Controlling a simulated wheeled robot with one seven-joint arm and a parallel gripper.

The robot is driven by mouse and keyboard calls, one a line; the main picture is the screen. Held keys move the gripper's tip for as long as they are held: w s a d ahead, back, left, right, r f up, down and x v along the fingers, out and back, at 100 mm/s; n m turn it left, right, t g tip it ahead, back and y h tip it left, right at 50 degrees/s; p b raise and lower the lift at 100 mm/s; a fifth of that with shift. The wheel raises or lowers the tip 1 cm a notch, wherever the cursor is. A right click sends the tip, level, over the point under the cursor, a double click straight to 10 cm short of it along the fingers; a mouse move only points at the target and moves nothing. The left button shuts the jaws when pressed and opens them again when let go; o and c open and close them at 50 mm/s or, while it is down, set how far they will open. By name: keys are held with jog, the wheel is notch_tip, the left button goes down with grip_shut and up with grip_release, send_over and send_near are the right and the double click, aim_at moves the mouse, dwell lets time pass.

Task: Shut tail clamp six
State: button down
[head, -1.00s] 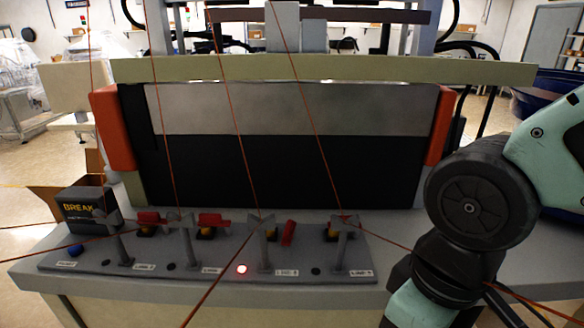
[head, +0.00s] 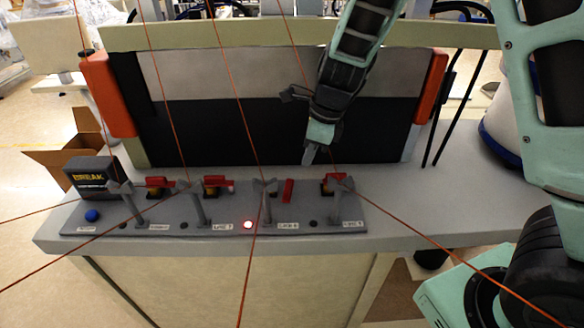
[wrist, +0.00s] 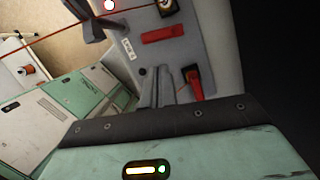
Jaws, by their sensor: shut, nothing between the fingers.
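A grey panel (head: 105,222) carries a row of clamps with red levers. The third lever (head: 287,190) from the left points front to back; it also shows in the wrist view (wrist: 162,34) beside a label (wrist: 127,48) too small to read surely. The fourth lever (head: 334,179) lies sideways along the row, as do the first (head: 160,182) and second (head: 219,182). My gripper (head: 309,158) is shut and empty, above the back of the panel between the third and fourth levers. In the wrist view, its fingers (wrist: 156,92) are apart from both levers.
Grey forked posts (head: 268,205) stand before the levers, with thin red threads running through them. A red lamp (head: 248,225) glows left of the third label. A black break box (head: 90,176) and blue button (head: 92,215) are at left. A dark machine front (head: 230,130) rises behind.

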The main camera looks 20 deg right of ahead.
aim_at(290, 188)
jog(key=x, duration=0.9)
jog(key=shift+f, duration=0.2)
jog(key=shift+s+a, duration=0.1)
jog(key=shift+a+r+m+p, duration=0.2)
jog(key=shift+a+m+p, duration=0.25)
jog(key=shift+m+p, duration=0.4)
jog(key=shift+a+p, duration=0.3)
jog(key=shift+p, duration=0.05)
jog(key=shift+a+f, duration=0.15)
jog(key=shift+f, duration=0.05)
jog(key=shift+r, duration=0.15)
